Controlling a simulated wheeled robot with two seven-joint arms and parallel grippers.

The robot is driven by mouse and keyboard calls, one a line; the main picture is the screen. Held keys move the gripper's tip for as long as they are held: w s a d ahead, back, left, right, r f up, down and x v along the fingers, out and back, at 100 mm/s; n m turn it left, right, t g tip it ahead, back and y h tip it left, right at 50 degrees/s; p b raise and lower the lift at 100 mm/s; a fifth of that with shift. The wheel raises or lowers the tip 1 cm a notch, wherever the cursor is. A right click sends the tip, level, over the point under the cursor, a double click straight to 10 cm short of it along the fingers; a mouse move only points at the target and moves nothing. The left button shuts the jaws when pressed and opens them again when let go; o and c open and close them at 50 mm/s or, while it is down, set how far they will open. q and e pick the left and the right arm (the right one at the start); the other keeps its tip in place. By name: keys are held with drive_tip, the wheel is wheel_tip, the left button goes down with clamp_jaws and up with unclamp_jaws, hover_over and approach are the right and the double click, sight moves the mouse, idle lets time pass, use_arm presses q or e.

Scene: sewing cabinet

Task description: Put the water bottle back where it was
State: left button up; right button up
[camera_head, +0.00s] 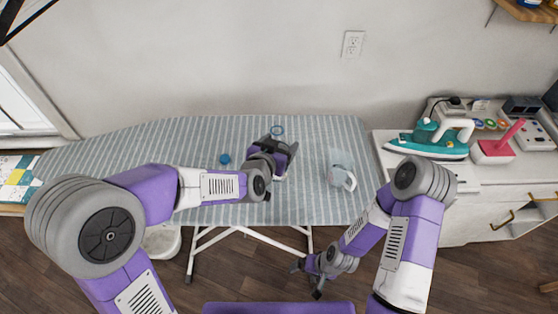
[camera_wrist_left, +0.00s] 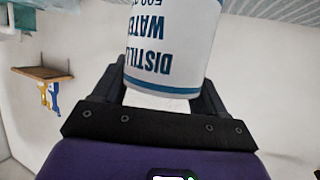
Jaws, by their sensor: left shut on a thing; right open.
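The water bottle (camera_wrist_left: 170,45) shows in the left wrist view as a white body with a blue band and blue "DISTILLED WATER" lettering, upside down in that picture. My left gripper (camera_head: 279,157) is shut on it over the ironing board; in the left wrist view its dark fingers (camera_wrist_left: 162,88) flank the bottle's white end. In the head view the gripper largely hides the bottle, and I cannot tell whether it touches the board. My right gripper (camera_head: 306,277) is open and empty, low in front of the board's edge.
A teal iron (camera_head: 428,145) and a pink-handled object (camera_head: 497,150) stand on the right cabinet. The board's left half is mostly clear.

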use_arm(q)
wheel_tip(320, 180, down, 4)
drive_tip(key=shift+f+b, duration=0.1)
drive_tip(key=shift+b, duration=0.65)
drive_tip(key=shift+r, duration=0.2)
drive_tip(key=shift+f, duration=0.25)
drive_tip(key=o, duration=1.3)
